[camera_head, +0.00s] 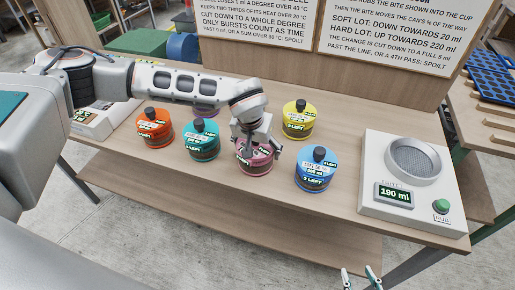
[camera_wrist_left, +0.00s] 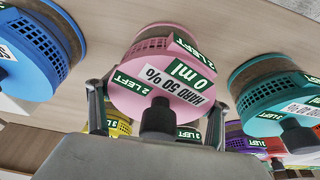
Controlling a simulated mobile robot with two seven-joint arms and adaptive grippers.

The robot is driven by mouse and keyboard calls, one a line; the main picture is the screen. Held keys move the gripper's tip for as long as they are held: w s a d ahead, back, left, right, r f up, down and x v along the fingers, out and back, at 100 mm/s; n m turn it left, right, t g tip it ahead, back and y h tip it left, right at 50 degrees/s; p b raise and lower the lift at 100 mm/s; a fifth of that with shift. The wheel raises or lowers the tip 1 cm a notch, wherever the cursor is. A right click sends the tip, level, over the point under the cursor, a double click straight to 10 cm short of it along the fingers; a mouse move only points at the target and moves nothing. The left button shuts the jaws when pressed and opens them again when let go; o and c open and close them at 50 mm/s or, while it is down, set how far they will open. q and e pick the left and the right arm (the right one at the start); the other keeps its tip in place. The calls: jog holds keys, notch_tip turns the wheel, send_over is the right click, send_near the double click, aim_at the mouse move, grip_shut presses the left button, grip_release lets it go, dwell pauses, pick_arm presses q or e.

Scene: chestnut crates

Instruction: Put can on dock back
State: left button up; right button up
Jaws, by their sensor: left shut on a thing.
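My left gripper (camera_head: 256,150) reaches in from the left and is shut on the pink can (camera_head: 254,165). In the left wrist view the pink can (camera_wrist_left: 165,95) sits between the fingers, its label reading HARD 50 %, 0 ml and 2 LEFT. The can is at the middle of the table; I cannot tell whether its base touches the wood. The gripper covers its top in the head view. My right gripper (camera_head: 360,280) shows only two fingertips, apart and empty, at the bottom edge. No dock is clearly marked; a white device with a round cup (camera_head: 412,160) stands at the right.
A blue can (camera_head: 316,172) is right of the pink one, a teal can (camera_head: 202,142) left. Orange (camera_head: 155,130), yellow (camera_head: 299,122) and purple (camera_head: 205,109) cans stand around. The device's display (camera_head: 395,195) reads 190 ml. Another white device (camera_head: 100,118) stands far left. The front table strip is clear.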

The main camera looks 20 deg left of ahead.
aim_at(254, 149)
pick_arm(q)
jog(key=shift+f, duration=0.1)
jog(key=o, duration=1.6)
jog(key=shift+f, duration=0.1)
jog(key=shift+r, duration=0.4)
jog(key=v, duration=1.1)
jog(key=shift+s+r, duration=0.2)
jog(key=shift+r, duration=0.05)
